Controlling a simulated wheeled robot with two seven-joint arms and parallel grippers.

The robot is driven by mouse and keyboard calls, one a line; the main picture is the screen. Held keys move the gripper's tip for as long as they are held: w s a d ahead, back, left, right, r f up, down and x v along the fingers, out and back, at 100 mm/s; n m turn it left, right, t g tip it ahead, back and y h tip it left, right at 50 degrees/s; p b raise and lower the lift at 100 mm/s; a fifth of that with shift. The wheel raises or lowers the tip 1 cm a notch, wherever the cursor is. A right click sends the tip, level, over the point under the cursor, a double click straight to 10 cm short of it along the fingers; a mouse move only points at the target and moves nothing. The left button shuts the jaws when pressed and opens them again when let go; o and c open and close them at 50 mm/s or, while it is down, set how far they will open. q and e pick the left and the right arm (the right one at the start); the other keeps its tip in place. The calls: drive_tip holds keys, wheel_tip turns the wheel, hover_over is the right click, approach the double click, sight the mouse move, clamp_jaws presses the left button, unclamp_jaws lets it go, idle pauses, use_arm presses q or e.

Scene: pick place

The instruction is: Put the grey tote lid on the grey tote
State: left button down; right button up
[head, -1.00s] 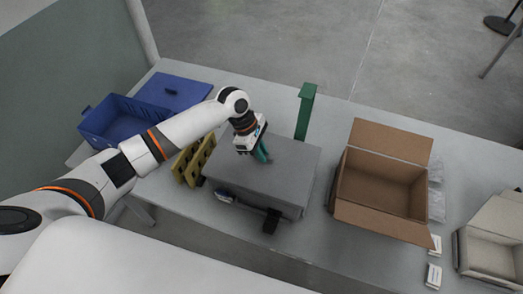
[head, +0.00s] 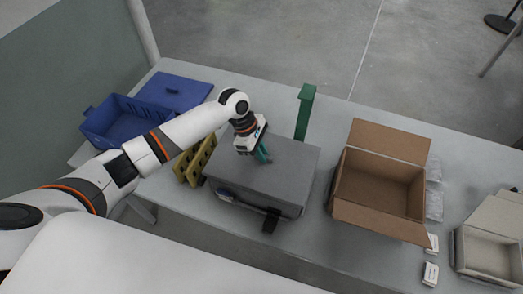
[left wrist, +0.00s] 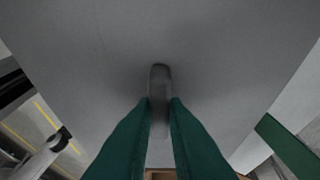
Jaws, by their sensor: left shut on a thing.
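The grey tote lid (head: 285,165) lies flat over the top of the grey tote (head: 240,200) in the head view. The tote's front wall shows below the lid's near edge. My left gripper (head: 264,157) is over the middle of the lid, pointing down. In the left wrist view its green fingers (left wrist: 160,108) are shut on the lid's grey handle, and the lid's flat top (left wrist: 90,50) fills most of the picture. Whether the lid is fully seated all round cannot be told. My right gripper is not in view.
A yellow slotted block (head: 194,160) stands close to the tote's left side. A blue crate (head: 125,122) and blue lid (head: 178,91) are farther left. A green post (head: 304,112) stands behind the tote. An open cardboard box (head: 378,190) and a beige box (head: 490,250) are at right.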

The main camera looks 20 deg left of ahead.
use_arm(q)
drive_tip(key=shift+f+p, duration=0.35)
drive_tip(key=shift+f, duration=0.05)
idle(0.5)
drive_tip(key=shift+f+p, duration=0.15)
drive_tip(key=shift+p, duration=0.35)
idle(0.4)
drive_tip(key=c, duration=1.4)
unclamp_jaws()
wheel_tip(320, 180, up, 5)
drive_tip(key=p, duration=0.6)
drive_tip(key=shift+r+p, duration=0.2)
drive_tip(key=shift+p, duration=0.15)
drive_tip(key=shift+r+p, duration=0.35)
drive_tip(key=shift+r, duration=0.95)
